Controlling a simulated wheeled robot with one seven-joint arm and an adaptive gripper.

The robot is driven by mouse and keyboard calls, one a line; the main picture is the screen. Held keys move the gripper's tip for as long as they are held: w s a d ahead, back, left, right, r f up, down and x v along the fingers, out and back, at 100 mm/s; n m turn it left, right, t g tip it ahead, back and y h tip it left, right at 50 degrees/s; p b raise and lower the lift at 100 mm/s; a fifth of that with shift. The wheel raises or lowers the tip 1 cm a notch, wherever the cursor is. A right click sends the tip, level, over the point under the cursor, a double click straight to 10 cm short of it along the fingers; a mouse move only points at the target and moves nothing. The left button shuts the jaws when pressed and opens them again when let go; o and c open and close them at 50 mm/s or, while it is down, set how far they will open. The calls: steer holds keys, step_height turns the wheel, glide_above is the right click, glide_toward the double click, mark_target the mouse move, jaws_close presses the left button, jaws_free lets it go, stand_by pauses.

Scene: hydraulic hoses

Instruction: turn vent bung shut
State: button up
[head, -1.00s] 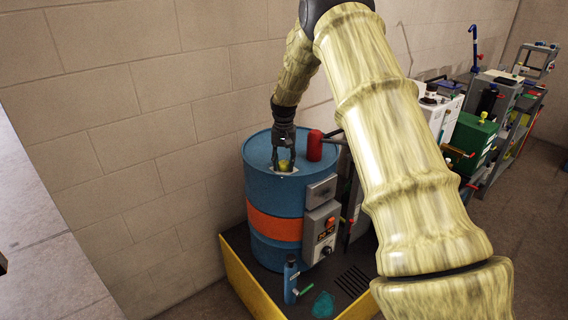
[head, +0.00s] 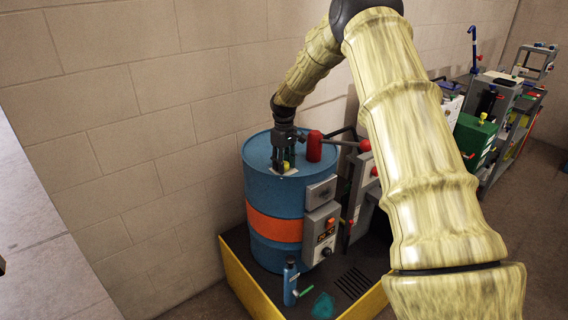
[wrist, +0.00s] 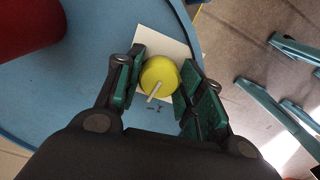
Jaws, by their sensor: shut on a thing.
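The vent bung is a yellow round cap (wrist: 160,76) with a pale pointer line, on a white plate (wrist: 150,38) on the blue drum's top. In the head view my gripper (head: 284,164) points down at the drum top, and a little of the yellow cap (head: 286,165) shows between the fingers.
A red cylinder (head: 314,146) stands on the blue drum (head: 262,200) close to my gripper, with a grey bar behind it. Control boxes (head: 320,225) are on the drum's side. A blue bottle (head: 290,280) stands on the yellow-edged platform (head: 240,282). A block wall is behind.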

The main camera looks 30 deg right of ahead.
steer(key=shift+n, duration=0.6)
steer(key=o, duration=1)
steer(key=shift+d, duration=0.1)
steer(key=shift+r, duration=0.45)
step_height(320, 180, up, 11)
